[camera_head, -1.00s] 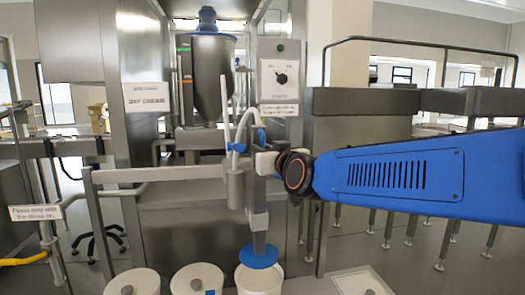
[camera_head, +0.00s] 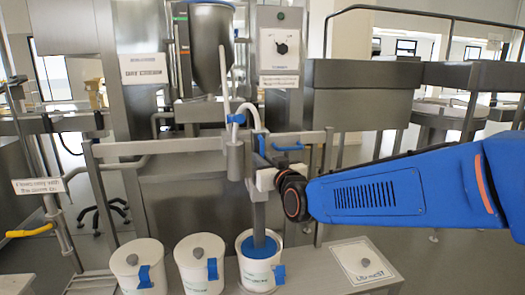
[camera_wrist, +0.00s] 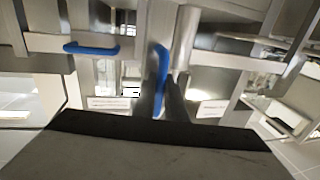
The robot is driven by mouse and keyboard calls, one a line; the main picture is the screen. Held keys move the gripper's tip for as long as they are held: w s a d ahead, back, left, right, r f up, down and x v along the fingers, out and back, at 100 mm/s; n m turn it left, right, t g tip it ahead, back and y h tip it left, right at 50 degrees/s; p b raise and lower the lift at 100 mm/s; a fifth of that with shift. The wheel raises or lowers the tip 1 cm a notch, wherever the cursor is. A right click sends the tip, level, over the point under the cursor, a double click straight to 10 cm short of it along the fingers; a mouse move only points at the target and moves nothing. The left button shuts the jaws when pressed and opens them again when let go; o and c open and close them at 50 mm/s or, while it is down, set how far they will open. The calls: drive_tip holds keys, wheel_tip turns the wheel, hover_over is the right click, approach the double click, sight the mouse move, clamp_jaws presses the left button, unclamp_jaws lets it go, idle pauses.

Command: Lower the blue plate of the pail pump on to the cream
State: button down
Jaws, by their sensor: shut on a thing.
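The pail pump has a grey post (camera_head: 258,212) with a blue plate (camera_head: 266,243) at its foot. The plate is within the rim of the open white pail (camera_head: 258,274). The cream is hidden, so I cannot tell whether the plate touches it. My gripper (camera_head: 262,178) is beside the post at the pump's crossbar level, well above the pail. In the wrist view, my gripper (camera_wrist: 164,98) is shut on the pump's upright blue handle (camera_wrist: 162,62). The fingertips are partly hidden in the head view.
Two white pails with lids (camera_head: 137,257) (camera_head: 196,254) stand left of the open pail. A sign plate (camera_head: 362,262) lies to its right on the grey bench (camera_head: 315,268). The pump's crossbar (camera_head: 160,147) runs to the left. A steel hopper (camera_head: 211,45) stands behind.

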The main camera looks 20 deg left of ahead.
drive_tip(key=shift+f, duration=0.65)
drive_tip(key=c, duration=1.8)
unclamp_jaws()
drive_tip(key=shift+c, duration=0.2)
drive_tip(key=shift+r, duration=0.15)
drive_tip(key=v, duration=1.7)
drive_tip(key=shift+s+d+r, duration=0.1)
drive_tip(key=shift+r, duration=0.15)
